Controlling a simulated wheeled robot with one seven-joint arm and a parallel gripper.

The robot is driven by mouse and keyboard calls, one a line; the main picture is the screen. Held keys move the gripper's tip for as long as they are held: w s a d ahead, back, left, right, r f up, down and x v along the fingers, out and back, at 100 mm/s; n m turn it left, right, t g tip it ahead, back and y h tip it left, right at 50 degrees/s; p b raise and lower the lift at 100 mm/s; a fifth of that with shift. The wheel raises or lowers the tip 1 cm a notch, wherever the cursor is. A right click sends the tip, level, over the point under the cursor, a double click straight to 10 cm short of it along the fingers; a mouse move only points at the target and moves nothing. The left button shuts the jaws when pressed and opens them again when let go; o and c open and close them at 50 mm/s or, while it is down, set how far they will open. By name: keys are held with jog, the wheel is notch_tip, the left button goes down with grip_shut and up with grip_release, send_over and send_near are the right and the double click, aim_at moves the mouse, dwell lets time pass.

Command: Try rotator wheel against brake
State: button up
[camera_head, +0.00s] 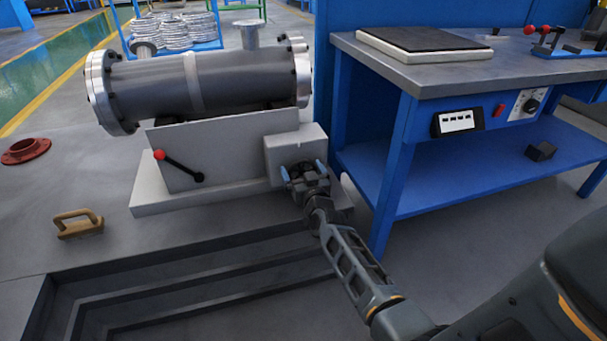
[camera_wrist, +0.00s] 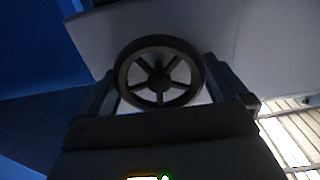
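The rotator wheel (camera_wrist: 160,75) is a dark spoked handwheel on the pale box (camera_head: 296,147) at the right end of the rotator base. My gripper (camera_head: 304,172) is at the wheel, its two fingers standing apart on either side of the rim. In the wrist view, my gripper (camera_wrist: 162,88) has a finger close against each side of the wheel. I cannot tell whether they press on it. The likely brake is a black lever with a red knob (camera_head: 159,155) on the base's front, its knob end up and to the left. My gripper hides much of the wheel in the head view.
A grey flanged shell (camera_head: 150,90) lies on the rotator above the white base (camera_head: 222,150). A blue workbench (camera_head: 390,150) stands close on the right. A tan handled block (camera_head: 78,224) and a red flange (camera_head: 25,151) lie left. A stepped recess (camera_head: 200,280) is in front.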

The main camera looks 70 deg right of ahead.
dwell(0.3)
jog(key=p+v, duration=0.2)
jog(key=v, duration=0.5)
dwell(0.5)
dwell(0.5)
